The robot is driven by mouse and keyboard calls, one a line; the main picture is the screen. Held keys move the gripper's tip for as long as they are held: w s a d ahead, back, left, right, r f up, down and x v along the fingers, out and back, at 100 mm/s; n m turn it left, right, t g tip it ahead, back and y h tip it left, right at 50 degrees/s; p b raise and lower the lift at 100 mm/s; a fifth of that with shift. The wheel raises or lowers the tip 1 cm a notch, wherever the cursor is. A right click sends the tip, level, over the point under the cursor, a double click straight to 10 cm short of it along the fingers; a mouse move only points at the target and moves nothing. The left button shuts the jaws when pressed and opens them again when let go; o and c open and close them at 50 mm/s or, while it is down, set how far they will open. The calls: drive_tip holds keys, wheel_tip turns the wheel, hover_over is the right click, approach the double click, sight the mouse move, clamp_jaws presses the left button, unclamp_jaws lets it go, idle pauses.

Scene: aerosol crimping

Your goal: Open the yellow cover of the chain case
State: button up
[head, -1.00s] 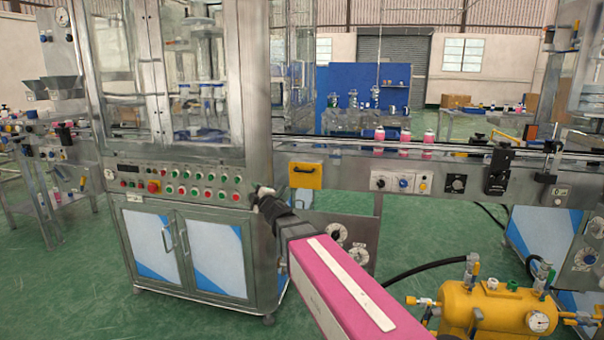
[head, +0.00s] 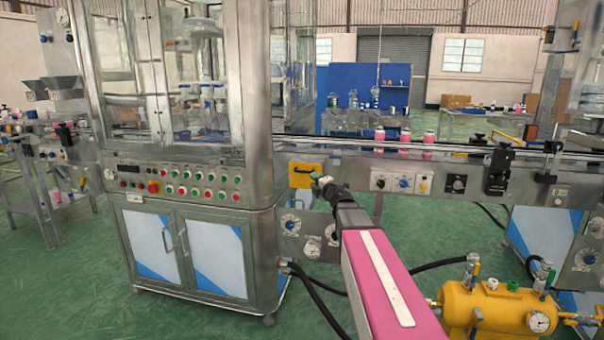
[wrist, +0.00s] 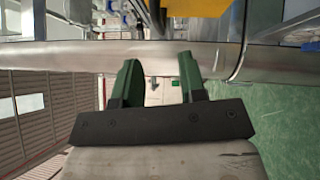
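The yellow cover (head: 304,170) of the chain case sits on the front of the conveyor frame, just right of the machine cabinet. It is a small rectangular plate with a dark handle, and it looks closed. My gripper (head: 321,183) is at its lower right corner in the head view, partly hiding that corner. In the wrist view my gripper (wrist: 159,68) has two green fingers spread apart with nothing between them. Yellow parts that look like the cover (wrist: 195,8) show at the top of that view, beyond the fingertips. I cannot tell whether anything touches.
The crimping cabinet (head: 165,186) with its button panel stands left of the cover. The conveyor (head: 420,152) carries pink cans and runs right. Knobs (head: 405,182) sit on its front. A yellow tank (head: 490,310) stands low at the right.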

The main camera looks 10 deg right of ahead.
sight(302, 171)
drive_tip(key=x, duration=1)
drive_tip(key=shift+s, duration=0.1)
clamp_jaws()
